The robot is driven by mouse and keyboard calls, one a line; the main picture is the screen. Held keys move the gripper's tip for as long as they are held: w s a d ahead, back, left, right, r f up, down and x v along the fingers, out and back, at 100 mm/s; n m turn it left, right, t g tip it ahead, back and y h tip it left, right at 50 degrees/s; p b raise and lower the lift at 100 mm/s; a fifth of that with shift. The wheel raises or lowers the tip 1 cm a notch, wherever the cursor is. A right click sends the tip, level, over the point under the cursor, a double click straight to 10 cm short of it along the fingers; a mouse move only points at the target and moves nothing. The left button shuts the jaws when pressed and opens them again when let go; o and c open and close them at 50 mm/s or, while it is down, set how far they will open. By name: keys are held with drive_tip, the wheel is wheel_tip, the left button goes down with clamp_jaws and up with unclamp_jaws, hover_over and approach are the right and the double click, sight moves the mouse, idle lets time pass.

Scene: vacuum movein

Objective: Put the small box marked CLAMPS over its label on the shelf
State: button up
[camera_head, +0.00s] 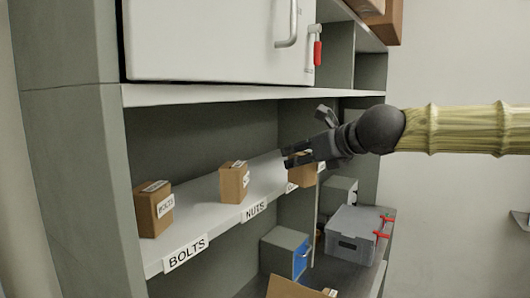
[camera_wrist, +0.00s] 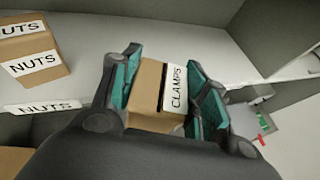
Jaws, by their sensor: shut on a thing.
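The small brown CLAMPS box (camera_wrist: 148,86) is between the green-padded fingers of my gripper (camera_wrist: 165,85) in the wrist view, its white CLAMPS label facing right. In the head view the box (camera_head: 301,174) shows at the right part of the shelf (camera_head: 207,187), partly hidden by my gripper (camera_head: 299,157). My gripper is shut on the box. A white shelf-edge label (camera_head: 292,187) is partly visible just below the box; its text cannot be read. I cannot tell whether the box touches the shelf.
The BOLTS box (camera_head: 155,209) and NUTS box (camera_head: 234,182) stand on the shelf to the left, above their labels. A white cabinet (camera_head: 200,40) hangs above. A grey toolbox (camera_head: 354,233) and a blue-fronted box (camera_head: 287,250) sit below. Clear shelf separates the boxes.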

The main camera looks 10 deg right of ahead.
drive_tip(key=shift+w+a+r, duration=0.15)
drive_tip(key=shift+w+r, duration=0.05)
drive_tip(key=shift+w, duration=0.35)
drive_tip(key=w+a, duration=0.1)
drive_tip(key=w, duration=0.1)
drive_tip(key=w+a+p, duration=0.1)
drive_tip(key=w, duration=0.2)
drive_tip(key=w+a+p, duration=0.1)
drive_tip(key=w, duration=0.2)
drive_tip(key=shift+w+a, duration=0.25)
drive_tip(key=shift+a, duration=0.1)
drive_tip(key=shift+w+a+p, duration=0.15)
drive_tip(key=shift+w+p, duration=0.15)
drive_tip(key=shift+w, duration=0.3)
drive_tip(key=x, duration=0.2)
drive_tip(key=shift+w+a+f, duration=0.2)
drive_tip(key=shift+a+f, duration=0.05)
drive_tip(key=shift+a, duration=0.05)
drive_tip(key=shift+f, duration=0.15)
drive_tip(key=shift+s+d, duration=0.2)
drive_tip(key=shift+d, duration=0.2)
drive_tip(key=shift+a, duration=0.2)
drive_tip(key=o, duration=1.2)
drive_tip(key=shift+a+f, duration=0.1)
drive_tip(key=shift+o, duration=0.3)
